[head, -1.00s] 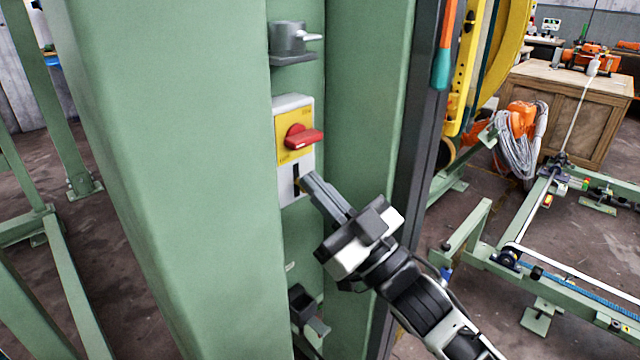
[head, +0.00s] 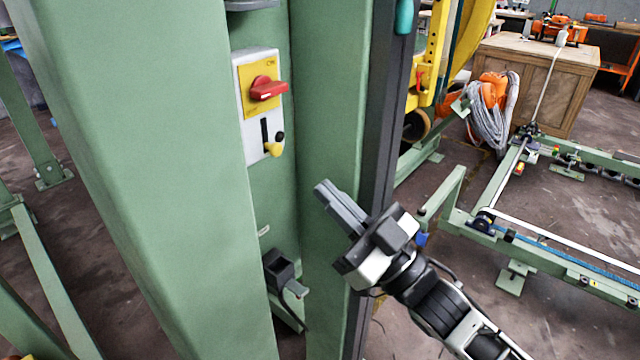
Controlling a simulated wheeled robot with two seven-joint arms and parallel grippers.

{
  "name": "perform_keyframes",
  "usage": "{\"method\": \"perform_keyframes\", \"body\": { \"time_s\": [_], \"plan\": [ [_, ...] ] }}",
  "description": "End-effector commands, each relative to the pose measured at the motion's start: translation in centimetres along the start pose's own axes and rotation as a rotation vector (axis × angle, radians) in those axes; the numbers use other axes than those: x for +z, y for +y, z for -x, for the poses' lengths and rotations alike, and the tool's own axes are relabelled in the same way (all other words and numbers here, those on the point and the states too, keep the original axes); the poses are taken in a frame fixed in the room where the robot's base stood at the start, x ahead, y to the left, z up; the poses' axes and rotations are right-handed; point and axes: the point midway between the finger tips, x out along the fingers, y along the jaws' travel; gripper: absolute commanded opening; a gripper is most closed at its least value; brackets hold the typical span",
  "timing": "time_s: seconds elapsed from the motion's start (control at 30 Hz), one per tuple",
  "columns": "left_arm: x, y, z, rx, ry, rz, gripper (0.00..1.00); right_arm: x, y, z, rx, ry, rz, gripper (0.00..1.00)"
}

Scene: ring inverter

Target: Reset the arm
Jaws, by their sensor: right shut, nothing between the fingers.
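My right gripper (head: 322,190) is shut and empty, in front of the green column to the right of the switch panel (head: 250,136) and a little below it. It is apart from the panel. The panel is white with a yellow plate (head: 245,95) and a red rotary handle (head: 268,89) that points right. Below the handle is a dark slot with a small yellow lever (head: 274,149) at its lower right, a dark knob just above it. My left gripper is not in view.
Wide green columns (head: 140,180) stand left and right of the panel recess. A dark bracket (head: 279,268) sits lower in the recess. At the right are a green floor frame (head: 515,250), a wooden crate (head: 535,80) and a coiled grey cable (head: 490,125). Open floor lies between them.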

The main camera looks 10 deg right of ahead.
Motion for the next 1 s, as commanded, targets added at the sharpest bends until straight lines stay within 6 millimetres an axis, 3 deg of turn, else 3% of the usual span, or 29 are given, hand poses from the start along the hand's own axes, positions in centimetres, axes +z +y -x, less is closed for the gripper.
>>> {"method": "perform_keyframes", "body": {
  "time_s": [0.17,0.57,0.77,0.87,1.0],
  "plan": [
    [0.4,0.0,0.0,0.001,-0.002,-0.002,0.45,0.2,-0.1,0.9,-0.006,0.003,-0.003,0.0],
    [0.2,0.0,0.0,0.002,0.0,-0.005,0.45,0.1,-0.1,0.9,-0.007,0.004,-0.004,0.0],
    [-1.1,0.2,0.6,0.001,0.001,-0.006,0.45,1.3,0.0,1.6,0.063,-0.096,-0.03,0.0],
    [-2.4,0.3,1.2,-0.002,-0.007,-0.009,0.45,3.3,-0.3,3.4,0.16,-0.267,-0.068,0.0],
    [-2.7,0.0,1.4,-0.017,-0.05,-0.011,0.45,6.7,-2.2,8.5,0.291,-0.596,-0.139,0.0]
  ]
}}
